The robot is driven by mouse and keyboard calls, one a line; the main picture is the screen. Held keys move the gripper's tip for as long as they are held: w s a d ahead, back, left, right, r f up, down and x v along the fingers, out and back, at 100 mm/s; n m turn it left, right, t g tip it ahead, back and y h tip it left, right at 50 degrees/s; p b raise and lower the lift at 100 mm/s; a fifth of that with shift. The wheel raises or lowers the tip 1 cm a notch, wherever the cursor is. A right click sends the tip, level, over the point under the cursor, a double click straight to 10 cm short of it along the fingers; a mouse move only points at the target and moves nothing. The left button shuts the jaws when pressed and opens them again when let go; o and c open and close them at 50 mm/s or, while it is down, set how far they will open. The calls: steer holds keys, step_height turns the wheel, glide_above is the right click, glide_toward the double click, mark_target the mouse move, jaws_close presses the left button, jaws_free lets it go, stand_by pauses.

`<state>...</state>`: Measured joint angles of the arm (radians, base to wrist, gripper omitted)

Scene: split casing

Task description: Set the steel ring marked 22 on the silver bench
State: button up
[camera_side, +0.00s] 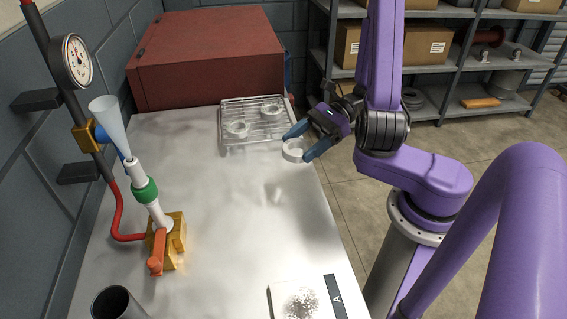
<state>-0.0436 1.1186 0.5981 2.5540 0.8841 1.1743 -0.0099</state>
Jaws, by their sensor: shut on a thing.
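My gripper (307,143) has its blue fingers shut on a pale steel ring (293,151), near the right edge of the bench. Any mark on this ring is too small to read. Whether the ring touches the bench or hangs just above it, I cannot tell. The silver bench (232,210) has a wide bare top. Two more rings, one on the left (238,129) and one on the right (271,108), sit on a wire rack (227,107) at the back of the bench. Their marks are not legible either.
A red box (208,60) stands at the back. A brass valve with an orange handle (156,262), a white funnel (108,115) and a gauge (77,61) stand on the left. A dark cup (118,303) and a plate labelled A (283,293) are in front. The middle is clear.

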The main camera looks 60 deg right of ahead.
steer(key=shift+w+f, duration=0.4)
steer(key=shift+w, duration=0.2)
glide_above(283, 171)
step_height(283, 171, down, 5)
steer(key=shift+s+f, duration=0.15)
steer(key=shift+f, duration=1.6)
steer(key=shift+f, duration=0.1)
steer(key=o, duration=1.4)
